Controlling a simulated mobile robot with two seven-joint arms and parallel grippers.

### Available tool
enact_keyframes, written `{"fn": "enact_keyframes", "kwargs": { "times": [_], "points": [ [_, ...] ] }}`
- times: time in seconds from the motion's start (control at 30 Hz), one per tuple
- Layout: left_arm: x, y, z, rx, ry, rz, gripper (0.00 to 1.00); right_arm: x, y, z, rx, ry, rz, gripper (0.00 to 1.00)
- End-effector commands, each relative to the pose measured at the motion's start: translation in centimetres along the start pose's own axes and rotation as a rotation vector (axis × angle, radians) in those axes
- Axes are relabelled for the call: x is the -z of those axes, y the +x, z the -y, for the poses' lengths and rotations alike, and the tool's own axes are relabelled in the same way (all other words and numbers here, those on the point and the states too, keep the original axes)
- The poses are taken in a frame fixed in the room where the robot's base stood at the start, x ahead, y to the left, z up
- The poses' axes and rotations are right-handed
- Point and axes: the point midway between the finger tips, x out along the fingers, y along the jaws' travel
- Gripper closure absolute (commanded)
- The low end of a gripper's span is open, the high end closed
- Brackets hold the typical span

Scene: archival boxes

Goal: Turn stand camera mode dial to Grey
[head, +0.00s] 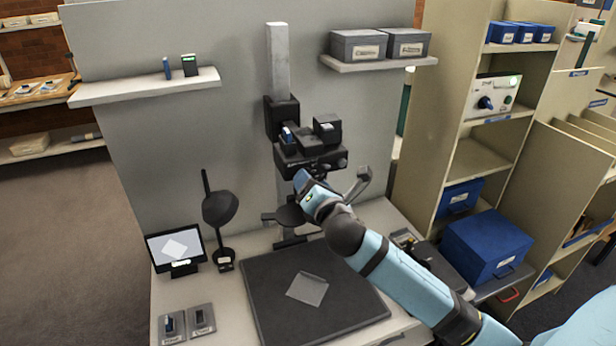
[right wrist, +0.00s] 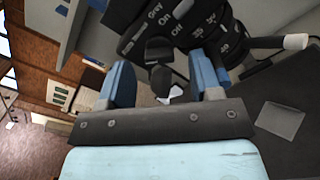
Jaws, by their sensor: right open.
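The stand camera (head: 310,150) is a black unit on a grey column above the copy stand. My right gripper (head: 303,182) is at the lower front of this camera, and the arm hides part of it. In the right wrist view my right gripper (right wrist: 161,66) has its two blue fingers apart. A dark knob, which looks like the mode dial (right wrist: 159,50), shows in the gap between them. I cannot tell whether the fingers touch it. The dial's pointer cannot be made out. My left gripper is out of view.
A black baseboard (head: 262,290) with a pale sheet (head: 307,289) lies below the camera. A small monitor (head: 174,245) and a dark lamp (head: 221,207) stand left. A blue box (head: 487,246) and shelving are at right.

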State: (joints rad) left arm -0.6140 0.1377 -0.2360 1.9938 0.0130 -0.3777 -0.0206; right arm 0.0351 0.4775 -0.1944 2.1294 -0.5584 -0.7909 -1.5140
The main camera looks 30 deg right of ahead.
Motion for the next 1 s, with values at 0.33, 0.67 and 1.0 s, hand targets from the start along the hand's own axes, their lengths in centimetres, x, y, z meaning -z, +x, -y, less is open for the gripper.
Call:
{"fn": "enact_keyframes", "kwargs": {
  "times": [0.33, 0.67, 1.0],
  "points": [
    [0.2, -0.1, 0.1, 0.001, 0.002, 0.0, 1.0, 0.0, 2.5, 0.0, 0.0, 0.001, 0.0, 0.42],
    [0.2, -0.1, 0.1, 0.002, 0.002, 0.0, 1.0, 0.0, 2.5, 0.0, -0.001, 0.001, -0.001, 0.69],
    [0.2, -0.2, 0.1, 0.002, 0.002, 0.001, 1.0, 0.0, 2.5, 0.0, 0.0, 0.014, -0.001, 0.91]
  ]
}}
